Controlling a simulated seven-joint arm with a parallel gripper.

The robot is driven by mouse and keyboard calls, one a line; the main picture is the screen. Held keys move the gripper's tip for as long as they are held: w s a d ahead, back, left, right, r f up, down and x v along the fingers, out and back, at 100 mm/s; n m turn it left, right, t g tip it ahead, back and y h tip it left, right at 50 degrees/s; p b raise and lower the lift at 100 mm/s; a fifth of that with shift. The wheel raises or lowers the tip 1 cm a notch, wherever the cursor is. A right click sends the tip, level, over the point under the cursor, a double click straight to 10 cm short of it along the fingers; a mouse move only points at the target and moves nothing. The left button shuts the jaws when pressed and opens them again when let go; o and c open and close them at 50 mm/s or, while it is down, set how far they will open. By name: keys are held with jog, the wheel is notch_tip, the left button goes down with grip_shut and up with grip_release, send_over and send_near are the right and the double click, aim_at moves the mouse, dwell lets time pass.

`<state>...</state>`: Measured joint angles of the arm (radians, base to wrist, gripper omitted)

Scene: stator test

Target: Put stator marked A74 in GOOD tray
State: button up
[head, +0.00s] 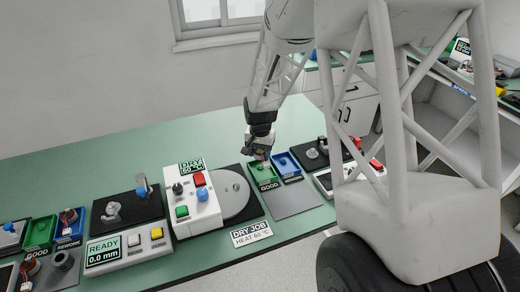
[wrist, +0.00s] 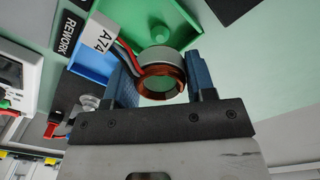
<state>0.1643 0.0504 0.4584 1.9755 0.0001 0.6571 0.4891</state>
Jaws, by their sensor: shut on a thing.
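The stator marked A74 (wrist: 162,97) is a ring with copper windings and a pale rim. Its leads and white A74 tag (wrist: 98,40) hang to the left in the wrist view. My gripper (wrist: 163,78) is shut on the stator, one finger on each side. In the head view my gripper (head: 260,153) is above the green GOOD tray (head: 266,177), close to its back edge. The stator is small and hard to make out there. The exact height over the tray cannot be told.
The blue REWORK tray (wrist: 92,62) lies beside the stator in the wrist view; a blue tray (head: 286,166) stands right of the GOOD tray in the head view. The dry-test machine (head: 192,205) and its round plate (head: 233,194) are to the left. Another green tray (head: 40,232) stands far left.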

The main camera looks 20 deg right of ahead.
aim_at(260, 167)
jog(key=shift+f, duration=1.2)
jog(key=shift+f, duration=0.95)
jog(key=shift+s+f, duration=0.15)
jog(key=shift+f, duration=0.4)
jog(key=shift+s+f, duration=0.15)
jog(key=shift+f, duration=0.35)
dwell(0.6)
jog(key=o, duration=0.9)
jog(key=shift+c, duration=0.2)
jog(key=shift+o, duration=1)
jog(key=r, duration=0.8)
jog(key=shift+w+r, duration=0.1)
jog(key=shift+w, duration=0.15)
jog(key=shift+r, duration=0.8)
